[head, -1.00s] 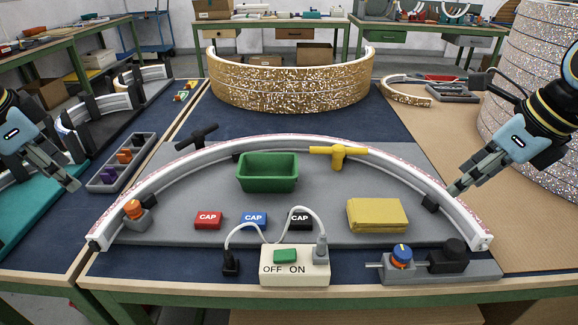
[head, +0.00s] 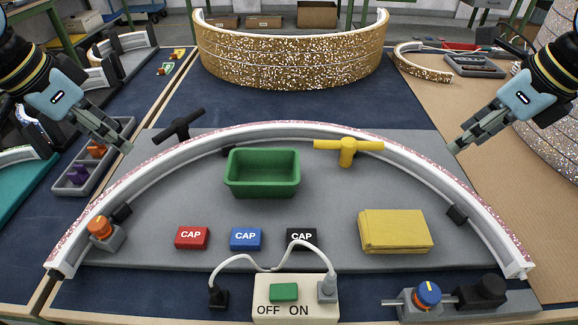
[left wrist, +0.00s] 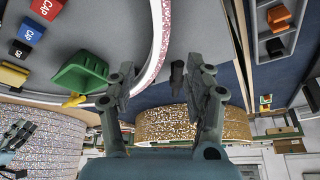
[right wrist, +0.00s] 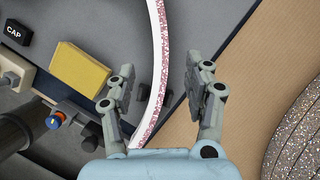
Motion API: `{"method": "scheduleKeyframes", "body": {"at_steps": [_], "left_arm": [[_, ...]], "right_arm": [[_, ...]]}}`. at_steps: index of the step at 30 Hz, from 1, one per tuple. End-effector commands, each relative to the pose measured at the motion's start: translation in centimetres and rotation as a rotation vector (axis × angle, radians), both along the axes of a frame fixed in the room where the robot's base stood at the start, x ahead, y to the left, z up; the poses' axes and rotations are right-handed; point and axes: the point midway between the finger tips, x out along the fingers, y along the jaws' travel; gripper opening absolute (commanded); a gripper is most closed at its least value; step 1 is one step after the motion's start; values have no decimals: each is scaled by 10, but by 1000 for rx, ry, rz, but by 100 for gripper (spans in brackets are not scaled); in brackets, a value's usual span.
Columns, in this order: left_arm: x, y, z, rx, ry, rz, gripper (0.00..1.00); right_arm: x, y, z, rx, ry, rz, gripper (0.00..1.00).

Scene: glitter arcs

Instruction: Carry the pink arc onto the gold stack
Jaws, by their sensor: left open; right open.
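The pink arc (head: 300,129) is a white curved rail with pink glitter on its outer face. It lies on the grey mat, bowed away from me, and shows in the right wrist view (right wrist: 157,55) between the open fingers. The gold stack (head: 290,62) is a curved, gold-glitter wall of layers at the back. My left gripper (head: 127,147) is open and empty, just outside the arc's left side; the left wrist view shows its spread fingers (left wrist: 160,80). My right gripper (head: 455,148) is open and empty above the arc's right side. Neither visibly touches the arc.
A yellow T-handle (head: 347,150) and black T-handle (head: 181,126) stand by the rail. Blue table between arc and stack is clear.

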Motion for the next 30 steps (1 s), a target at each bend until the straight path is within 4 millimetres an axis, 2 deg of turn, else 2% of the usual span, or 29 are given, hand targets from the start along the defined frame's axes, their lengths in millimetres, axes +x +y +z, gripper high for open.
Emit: {"method": "scheduleKeyframes", "body": {"at_steps": [5, 12, 18, 24, 30], "left_arm": [[5, -5, -18, -4, 4, 1, 53], [19, -15, -59, -3, 3, 0, 53], [28, -22, -85, -2, 2, 1, 53], [32, -24, -97, 0, 0, 0, 53], [33, -24, -98, 0, 0, 0, 53]], "right_arm": [[5, 5, -18, 4, 4, -1, 52], [19, 15, -59, 3, 4, -1, 52], [28, 22, -85, 2, 2, -1, 52], [32, 24, -97, -1, 1, 0, 52], [33, 24, -98, -1, 1, 0, 52]]}}
